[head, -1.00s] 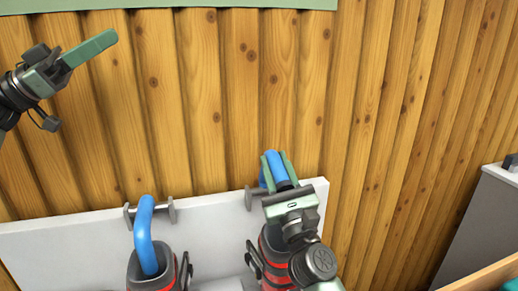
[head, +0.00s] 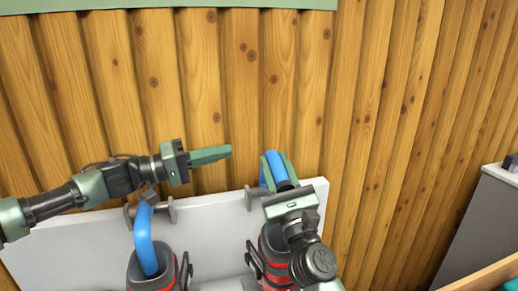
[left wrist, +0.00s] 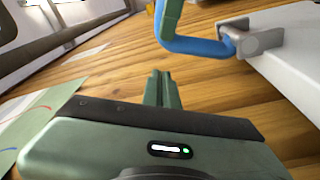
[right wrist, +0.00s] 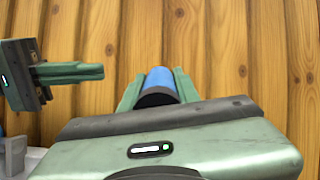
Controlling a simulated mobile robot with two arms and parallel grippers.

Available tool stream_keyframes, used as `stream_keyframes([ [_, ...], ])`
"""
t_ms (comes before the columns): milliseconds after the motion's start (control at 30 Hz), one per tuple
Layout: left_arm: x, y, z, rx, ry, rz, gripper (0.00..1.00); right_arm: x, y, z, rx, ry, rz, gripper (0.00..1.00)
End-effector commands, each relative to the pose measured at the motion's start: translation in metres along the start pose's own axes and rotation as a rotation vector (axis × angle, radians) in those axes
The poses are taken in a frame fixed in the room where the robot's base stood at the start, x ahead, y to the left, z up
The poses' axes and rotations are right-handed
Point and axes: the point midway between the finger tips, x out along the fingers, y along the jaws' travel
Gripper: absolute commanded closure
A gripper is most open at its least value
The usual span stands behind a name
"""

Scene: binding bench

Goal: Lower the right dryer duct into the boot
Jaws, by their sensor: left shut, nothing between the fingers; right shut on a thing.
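The right dryer duct (head: 273,160) is a blue bent tube with a dark end. My right gripper (head: 279,168) is shut on it, a finger on each side, above the right boot (head: 270,240). That boot is dark with red bands, and my right arm hides part of its opening. The duct also shows in the right wrist view (right wrist: 160,80), and in the left wrist view (left wrist: 195,46) it runs to a grey bracket (left wrist: 258,38). My left gripper (head: 229,151) is shut and empty, left of the duct and apart from it.
The left boot (head: 140,277) has a blue duct (head: 145,235) bent into its opening. A white panel (head: 215,225) with grey brackets stands behind the boots. A wooden plank wall (head: 200,80) rises behind it. A grey cabinet (head: 490,220) is at the right.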

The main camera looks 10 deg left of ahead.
Motion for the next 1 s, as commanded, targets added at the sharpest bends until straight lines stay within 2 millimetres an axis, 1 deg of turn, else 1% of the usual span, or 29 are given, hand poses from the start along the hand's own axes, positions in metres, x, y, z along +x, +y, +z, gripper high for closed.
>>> stream_keyframes([
  [67,0.001,-0.008,0.003,-0.028,0.0,-0.017,1.0,0.001,-0.002,0.001,-0.006,0.0,-0.005,1.0],
  [167,0.006,-0.012,0.004,-0.043,0.001,-0.025,1.0,0.001,-0.002,0.001,-0.006,0.0,-0.005,1.0],
  [267,0.019,-0.012,0.005,-0.045,-0.001,-0.024,1.0,0.001,-0.002,0.001,-0.006,0.0,-0.005,1.0],
  [500,0.064,-0.013,0.005,-0.042,-0.001,-0.025,1.0,0.001,-0.002,0.001,-0.006,0.0,-0.005,1.0],
  [600,0.079,-0.013,0.005,-0.042,-0.001,-0.025,1.0,0.001,-0.002,0.001,-0.006,0.0,-0.005,1.0],
  [700,0.09,-0.014,0.004,-0.042,0.001,-0.026,1.0,0.001,-0.002,0.001,-0.006,0.0,-0.005,1.0],
  [800,0.097,-0.015,0.004,-0.042,0.002,-0.026,1.0,0.001,-0.002,0.001,-0.006,0.0,-0.005,1.0],
  [1000,0.1,-0.015,0.004,-0.042,0.002,-0.027,1.0,0.001,-0.002,0.001,-0.006,0.0,-0.005,1.0],
])
